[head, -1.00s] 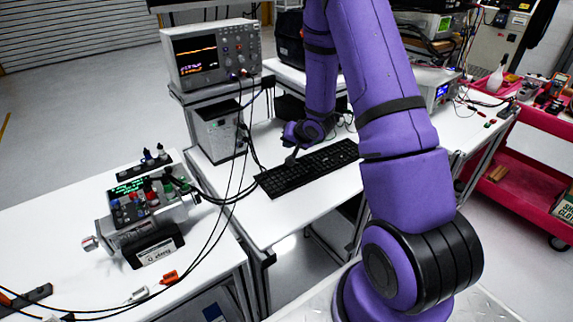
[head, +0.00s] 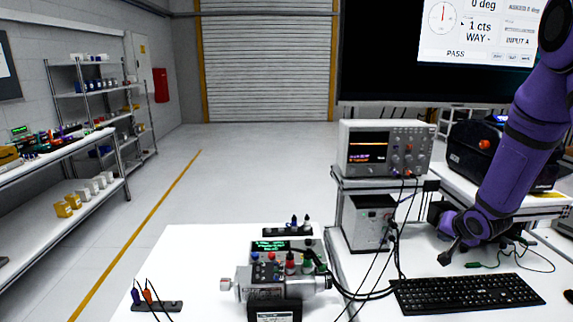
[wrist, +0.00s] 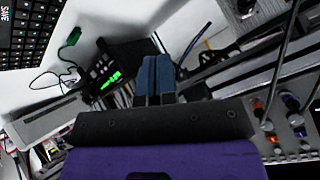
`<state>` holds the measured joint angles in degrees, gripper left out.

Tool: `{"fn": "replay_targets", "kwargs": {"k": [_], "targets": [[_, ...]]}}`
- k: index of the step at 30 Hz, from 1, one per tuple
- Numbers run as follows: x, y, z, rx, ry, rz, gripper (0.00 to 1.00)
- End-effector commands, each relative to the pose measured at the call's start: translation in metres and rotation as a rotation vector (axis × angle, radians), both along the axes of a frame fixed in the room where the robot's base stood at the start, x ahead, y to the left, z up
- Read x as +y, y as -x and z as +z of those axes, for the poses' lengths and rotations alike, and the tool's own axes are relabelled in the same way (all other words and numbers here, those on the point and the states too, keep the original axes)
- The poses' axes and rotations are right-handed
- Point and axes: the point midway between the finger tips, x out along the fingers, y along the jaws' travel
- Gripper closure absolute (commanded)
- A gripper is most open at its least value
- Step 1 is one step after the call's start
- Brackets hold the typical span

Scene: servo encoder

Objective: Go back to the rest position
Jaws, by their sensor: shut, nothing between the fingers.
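My purple arm comes in at the right of the head view, and my gripper (head: 446,258) hangs above the white table just behind the black keyboard (head: 466,292). In the wrist view the two blue-grey fingers of my gripper (wrist: 156,62) lie side by side, shut with nothing between them. The keyboard also shows at the top left of the wrist view (wrist: 28,28). The gripper looks apart from the keyboard. The servo encoder unit (head: 280,280), with a green display and coloured plugs, stands on the nearer white table to the left.
An oscilloscope (head: 385,148) stands on a shelf above a grey power box (head: 368,222). Black cables (head: 372,290) run from there to the encoder unit. A monitor (head: 480,40) showing PASS hangs above. The floor at left is open, with shelves (head: 98,85) beyond.

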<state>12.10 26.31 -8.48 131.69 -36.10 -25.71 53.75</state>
Motion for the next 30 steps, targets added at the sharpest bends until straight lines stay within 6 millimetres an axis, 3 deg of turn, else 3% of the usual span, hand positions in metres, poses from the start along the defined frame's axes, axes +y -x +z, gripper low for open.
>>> {"fn": "replay_targets", "kwargs": {"k": [1,6,15,21,30], "targets": [[0.004,0.003,0.020,-0.002,0.028,0.003,1.00],[0.015,0.022,0.073,0.027,0.119,0.013,1.00],[0.043,0.077,0.152,0.096,0.227,0.050,1.00],[0.065,0.126,0.194,0.149,0.269,0.099,1.00],[0.103,0.211,0.237,0.225,0.298,0.220,1.00]]}}
